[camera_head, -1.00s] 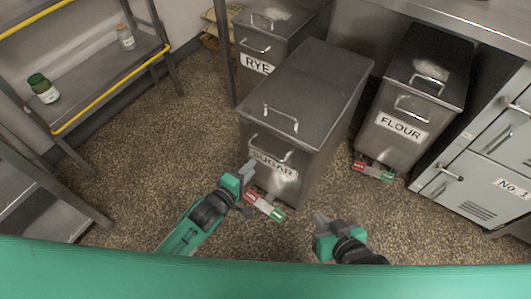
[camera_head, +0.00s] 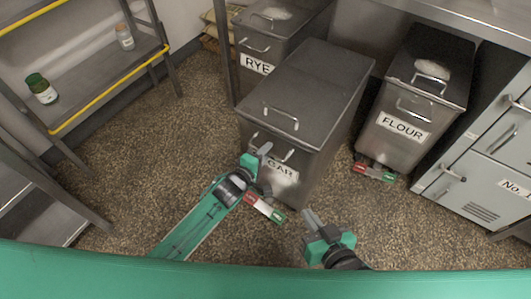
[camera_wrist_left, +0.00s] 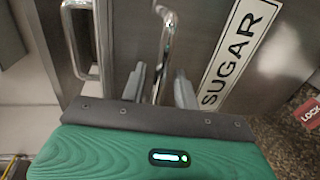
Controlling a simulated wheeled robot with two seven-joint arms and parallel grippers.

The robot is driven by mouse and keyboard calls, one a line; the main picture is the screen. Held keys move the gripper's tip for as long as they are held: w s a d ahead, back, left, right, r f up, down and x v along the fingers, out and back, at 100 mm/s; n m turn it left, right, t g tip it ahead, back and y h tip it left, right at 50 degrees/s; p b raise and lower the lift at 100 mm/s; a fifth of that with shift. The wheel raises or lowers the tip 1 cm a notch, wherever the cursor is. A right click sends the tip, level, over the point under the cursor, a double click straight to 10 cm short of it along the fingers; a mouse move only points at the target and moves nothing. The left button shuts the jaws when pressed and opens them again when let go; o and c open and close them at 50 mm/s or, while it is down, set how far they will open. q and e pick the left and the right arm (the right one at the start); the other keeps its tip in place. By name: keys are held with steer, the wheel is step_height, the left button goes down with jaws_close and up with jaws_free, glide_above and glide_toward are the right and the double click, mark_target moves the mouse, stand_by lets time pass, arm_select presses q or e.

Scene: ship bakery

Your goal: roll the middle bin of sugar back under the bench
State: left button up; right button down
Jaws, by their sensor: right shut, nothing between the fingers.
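The middle sugar bin (camera_head: 310,85) is a steel box standing out in front of the rye and flour bins. It has a lid handle (camera_head: 268,113) and a front handle (camera_head: 287,156). My left gripper (camera_head: 266,157) is at its front and hides part of the label. In the left wrist view, the open fingers (camera_wrist_left: 162,88) stand either side of the front handle (camera_wrist_left: 166,45), beside the SUGAR label (camera_wrist_left: 236,50). A red, white and green lock pedal (camera_head: 264,207) is at the bin's foot. My right gripper (camera_head: 307,216) is shut and empty, low in front of the bin.
The rye bin (camera_head: 290,35) is behind left and the flour bin (camera_head: 410,95) to the right, under the steel bench (camera_head: 490,25). A locker (camera_head: 485,190) stands at right. A yellow-edged shelf (camera_head: 90,90) is at left. Speckled floor (camera_head: 150,140) is clear between shelf and bin.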

arm_select(q)
steer(key=shift+w+d, duration=0.15)
steer(key=shift+w, duration=0.05)
jaws_close()
steer(key=shift+w, duration=0.1)
